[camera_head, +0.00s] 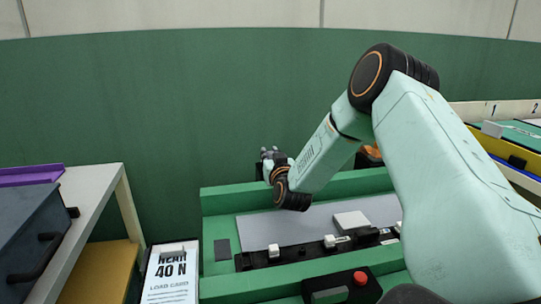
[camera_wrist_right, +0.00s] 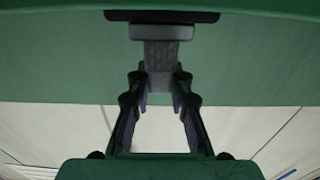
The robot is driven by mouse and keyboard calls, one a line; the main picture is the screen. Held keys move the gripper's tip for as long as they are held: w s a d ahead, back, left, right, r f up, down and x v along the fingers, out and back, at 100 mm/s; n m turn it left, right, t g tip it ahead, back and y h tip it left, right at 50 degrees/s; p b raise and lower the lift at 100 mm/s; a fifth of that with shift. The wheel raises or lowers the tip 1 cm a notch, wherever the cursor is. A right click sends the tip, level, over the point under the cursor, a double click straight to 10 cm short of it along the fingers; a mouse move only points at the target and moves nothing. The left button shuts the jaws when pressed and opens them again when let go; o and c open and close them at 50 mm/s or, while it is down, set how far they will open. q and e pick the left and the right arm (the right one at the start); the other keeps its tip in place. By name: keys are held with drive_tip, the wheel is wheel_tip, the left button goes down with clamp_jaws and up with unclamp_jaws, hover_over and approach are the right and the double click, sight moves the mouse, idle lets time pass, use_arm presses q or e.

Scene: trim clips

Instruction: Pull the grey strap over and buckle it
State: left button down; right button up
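In the right wrist view a short grey strap (camera_wrist_right: 161,55) hangs from a dark bar (camera_wrist_right: 162,16). In the head view my right gripper (camera_head: 268,162) is at the back wall of the green fixture (camera_head: 228,196), beside a small dark part (camera_head: 259,171). An orange and black part (camera_head: 370,154) at the back wall is mostly hidden by my right arm; I cannot tell whether it is the buckle. My left gripper is not in view.
A grey panel (camera_head: 290,226) with a white block (camera_head: 351,220) lies in the fixture. A black rail with white clips (camera_head: 274,251) and a red button (camera_head: 360,278) are in front. A load card (camera_head: 170,280) and a shelf (camera_head: 85,195) stand left; numbered bins (camera_head: 515,133) stand right.

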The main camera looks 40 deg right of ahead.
clamp_jaws()
idle(0.3)
